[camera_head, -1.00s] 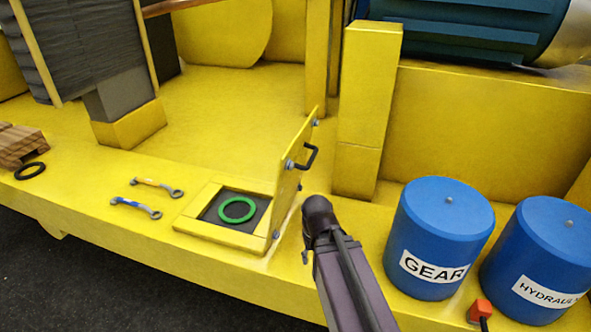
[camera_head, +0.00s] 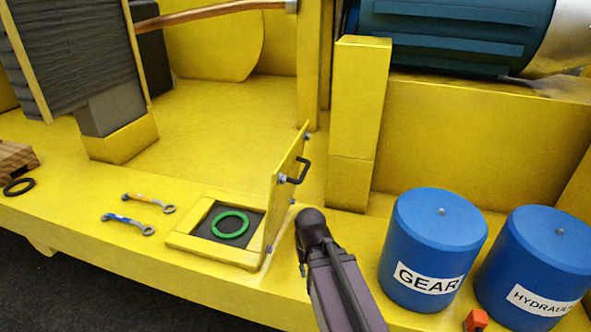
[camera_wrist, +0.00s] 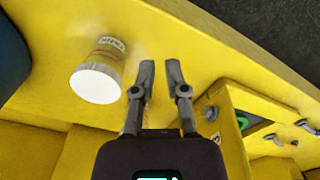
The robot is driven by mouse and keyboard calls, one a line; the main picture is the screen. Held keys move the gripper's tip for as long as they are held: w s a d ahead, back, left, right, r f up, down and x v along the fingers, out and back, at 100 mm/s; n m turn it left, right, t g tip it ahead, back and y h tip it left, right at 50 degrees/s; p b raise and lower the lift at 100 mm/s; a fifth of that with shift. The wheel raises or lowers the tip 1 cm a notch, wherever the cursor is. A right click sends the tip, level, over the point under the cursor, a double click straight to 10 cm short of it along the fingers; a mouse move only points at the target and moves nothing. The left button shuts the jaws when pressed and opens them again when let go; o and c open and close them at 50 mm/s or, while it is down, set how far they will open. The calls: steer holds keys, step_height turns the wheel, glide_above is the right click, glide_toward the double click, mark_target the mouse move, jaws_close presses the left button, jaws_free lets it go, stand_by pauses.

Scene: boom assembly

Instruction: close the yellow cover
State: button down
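The yellow cover (camera_head: 282,192) stands open, roughly upright, on the right edge of a shallow yellow box. It has a black handle (camera_head: 297,172) on its right face. The box's frame (camera_head: 190,241) surrounds a dark recess with a green ring (camera_head: 230,224) in it. My gripper (camera_head: 302,268) is just right of the cover's lower part, mostly hidden by my wrist in the head view. In the wrist view my gripper (camera_wrist: 160,72) has its two fingers apart with nothing between them. The cover's edge and a bolt (camera_wrist: 210,113) show right of the fingers, apart from them.
Blue GEAR (camera_head: 433,249) and HYDRAULIC (camera_head: 537,262) drums stand to the right. A yellow post (camera_head: 357,120) rises behind the cover. Two wrenches (camera_head: 148,203) lie left of the box. A white-topped cylinder (camera_wrist: 97,82) stands left of my fingers in the wrist view.

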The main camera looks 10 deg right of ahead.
steer(key=w+r+m+t+y, duration=0.1)
steer(key=w+r+m+y, duration=0.3)
steer(key=w+m+y, duration=0.35)
steer(key=m+t+y+p, duration=0.3)
steer(key=m+t+y, duration=0.65)
steer(key=m, duration=0.65)
glide_toward(304, 131)
steer(key=r+v, duration=0.1)
steer(key=v, duration=0.5)
steer(key=shift+w+d+f+g, duration=0.1)
steer(key=shift+d+f+g, duration=0.15)
steer(key=shift+f, duration=0.15)
steer(key=p+x, duration=0.2)
steer(key=x, duration=1.2)
steer(key=shift+a, duration=0.1)
steer(key=shift+r, duration=0.1)
